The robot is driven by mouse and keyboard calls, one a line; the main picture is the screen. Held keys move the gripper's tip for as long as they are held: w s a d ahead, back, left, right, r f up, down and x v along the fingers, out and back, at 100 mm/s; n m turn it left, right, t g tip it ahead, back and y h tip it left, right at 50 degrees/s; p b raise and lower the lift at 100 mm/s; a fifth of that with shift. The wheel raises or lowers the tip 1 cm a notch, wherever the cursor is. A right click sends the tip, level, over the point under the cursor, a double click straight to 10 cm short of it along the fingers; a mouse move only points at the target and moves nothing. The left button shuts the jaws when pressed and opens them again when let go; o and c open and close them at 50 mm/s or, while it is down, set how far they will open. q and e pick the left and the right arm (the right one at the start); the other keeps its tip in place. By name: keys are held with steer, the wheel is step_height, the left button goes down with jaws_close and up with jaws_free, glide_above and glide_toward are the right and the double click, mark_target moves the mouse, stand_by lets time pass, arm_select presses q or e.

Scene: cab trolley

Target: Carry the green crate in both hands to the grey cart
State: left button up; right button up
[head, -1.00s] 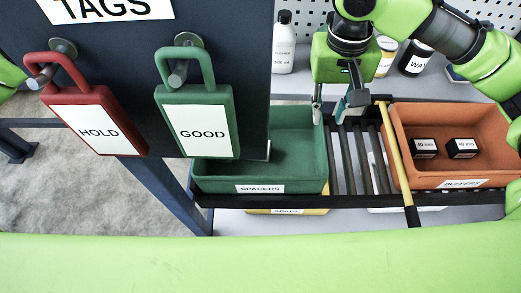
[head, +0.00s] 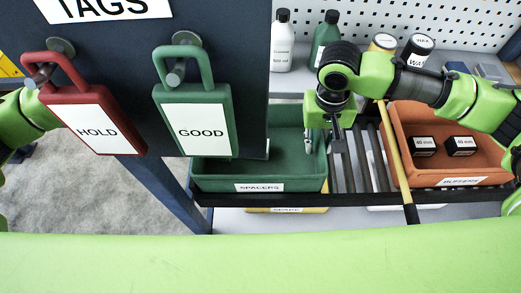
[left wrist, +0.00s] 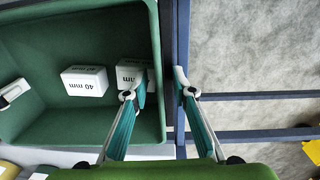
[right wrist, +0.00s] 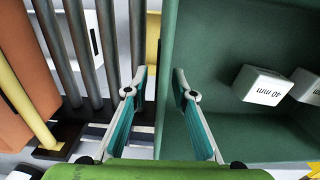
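The green crate (head: 215,178), labelled SPACERS, sits on a dark rack behind the hanging tags. Its left part is hidden by the tag board. My right gripper (head: 323,146) is at the crate's right wall. In the right wrist view its open fingers (right wrist: 157,84) stand on either side of that wall. My left gripper is hidden in the head view. In the left wrist view its open fingers (left wrist: 158,86) stand on either side of the opposite wall. White 40 mm boxes (left wrist: 85,81) lie in the crate. I cannot make out the grey cart.
An orange crate (head: 450,183) with black boxes and a yellow-and-black bar (head: 397,160) stand right of the rollers (head: 362,160). Bottles (head: 282,45) stand on a shelf behind. A red HOLD tag (head: 97,130) and green GOOD tag (head: 200,132) hang in front.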

mark_target(323, 133)
arm_select(q)
jaws_close()
arm_select(e)
jaws_close()
arm_select(q)
steer(key=shift+r, duration=0.15)
arm_select(e)
steer(key=shift+r, duration=0.15)
